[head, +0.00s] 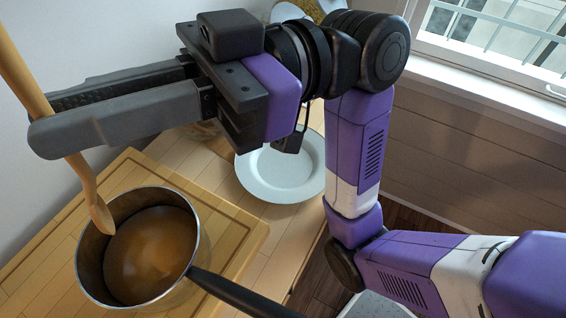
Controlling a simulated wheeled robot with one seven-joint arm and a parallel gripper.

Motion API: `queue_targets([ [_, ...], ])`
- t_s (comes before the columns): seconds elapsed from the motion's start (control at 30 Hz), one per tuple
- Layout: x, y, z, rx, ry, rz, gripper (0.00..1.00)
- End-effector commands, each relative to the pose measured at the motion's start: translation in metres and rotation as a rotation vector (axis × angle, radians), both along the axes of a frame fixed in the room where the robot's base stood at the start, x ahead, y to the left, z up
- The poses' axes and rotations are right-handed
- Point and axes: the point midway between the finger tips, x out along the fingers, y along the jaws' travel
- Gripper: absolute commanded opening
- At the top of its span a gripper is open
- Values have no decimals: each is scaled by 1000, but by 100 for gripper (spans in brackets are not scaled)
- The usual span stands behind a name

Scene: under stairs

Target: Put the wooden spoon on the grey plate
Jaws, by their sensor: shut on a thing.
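My gripper (42,119) is at the upper left in the head view. It is shut on the wooden spoon (20,72), which hangs steeply between the fingers. The spoon's bowl end (97,210) points down over the left rim of a pot. I cannot tell whether the spoon touches the pot. The grey plate (285,172) looks pale and lies on the wooden counter, below and right of my gripper. Part of its upper edge is hidden behind my arm, and the part I see is bare.
A metal pot (84,270) with brown contents stands on a wooden board (232,238). Its dark handle (240,295) reaches to the lower right. A wall is at the left. A window (500,40) and panelled wall are at the right. More pale dishes (286,12) show at the back.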

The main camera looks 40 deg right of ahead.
Motion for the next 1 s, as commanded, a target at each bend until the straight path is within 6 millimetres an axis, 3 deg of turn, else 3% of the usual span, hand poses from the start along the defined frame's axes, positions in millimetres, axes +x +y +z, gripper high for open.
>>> queue_targets([
  [0.7, 3, -1, -5, 3, 10, -2, 0],
  [1.0, 2, -1, 16, 2, 6, -2, 0],
])
